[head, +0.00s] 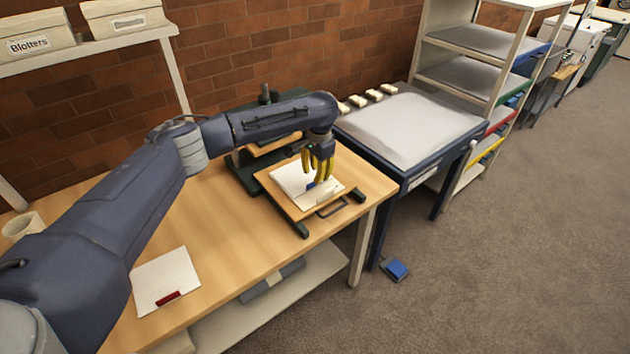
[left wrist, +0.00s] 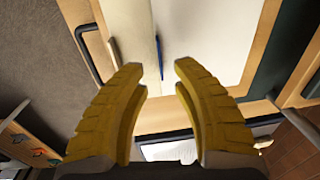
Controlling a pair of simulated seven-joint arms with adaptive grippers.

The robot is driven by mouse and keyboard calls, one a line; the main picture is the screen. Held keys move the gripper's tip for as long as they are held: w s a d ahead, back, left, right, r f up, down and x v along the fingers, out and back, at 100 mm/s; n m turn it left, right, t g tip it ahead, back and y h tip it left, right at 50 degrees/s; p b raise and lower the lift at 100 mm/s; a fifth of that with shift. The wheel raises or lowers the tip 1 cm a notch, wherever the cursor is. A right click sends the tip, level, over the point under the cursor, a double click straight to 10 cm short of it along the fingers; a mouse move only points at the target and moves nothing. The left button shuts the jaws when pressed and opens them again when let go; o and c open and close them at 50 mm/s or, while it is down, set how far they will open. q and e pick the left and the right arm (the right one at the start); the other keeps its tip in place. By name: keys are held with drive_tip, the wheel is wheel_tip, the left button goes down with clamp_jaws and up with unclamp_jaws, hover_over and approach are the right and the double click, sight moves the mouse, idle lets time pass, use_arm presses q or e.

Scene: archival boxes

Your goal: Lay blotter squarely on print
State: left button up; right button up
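A white sheet (head: 290,178) lies on the wooden board of a dark-framed stand (head: 300,228); in the left wrist view it is a pale sheet (left wrist: 205,35) beside a cream strip (left wrist: 130,35). A small blue tab (head: 311,185) stands at its edge and shows as a thin blue line (left wrist: 159,55) in the left wrist view. A second white sheet (head: 166,275) with a red tab lies on the table at the left. I cannot tell which is print or blotter. My left gripper (head: 319,180) is open above the board, with the blue tab between its separated yellow fingertips.
The wooden table (head: 225,215) is clear between the loose sheet and the stand. A cup (head: 22,226) is at the far left. A shelf above holds a box (head: 32,40) labelled "Blotters". A blue-framed bench (head: 408,125) stands at the right.

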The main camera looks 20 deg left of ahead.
use_arm(q)
wheel_tip(320, 180, up, 7)
drive_tip(key=shift+s+d+r, duration=0.15)
drive_tip(key=shift+s+d, duration=0.1)
idle(1.3)
